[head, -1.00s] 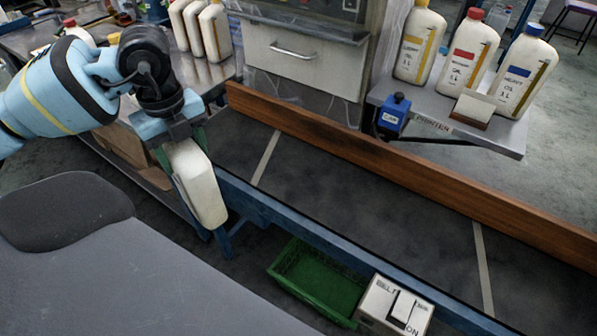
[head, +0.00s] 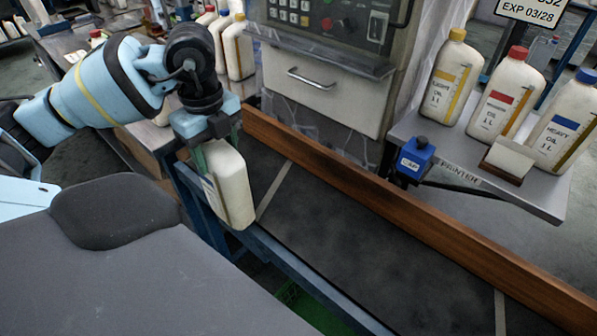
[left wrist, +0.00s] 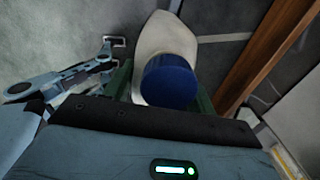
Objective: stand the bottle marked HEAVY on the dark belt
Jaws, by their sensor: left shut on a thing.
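My left gripper (head: 207,133) is shut on a cream bottle (head: 232,188), which hangs nearly upright with a slight tilt. The left wrist view shows its blue cap (left wrist: 169,81) between the fingers and its pale body (left wrist: 163,35) below. Its label is turned away, so I cannot read the marking. The dark belt (head: 350,235) runs behind and to the right of the bottle. My right gripper is not in view.
A wooden rail (head: 400,215) edges the belt's far side. A shelf at right holds bottles labelled light (head: 450,80), medium (head: 505,98) and heavy oil (head: 568,120). A blue device (head: 415,160) hangs at its corner. The visible belt is clear.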

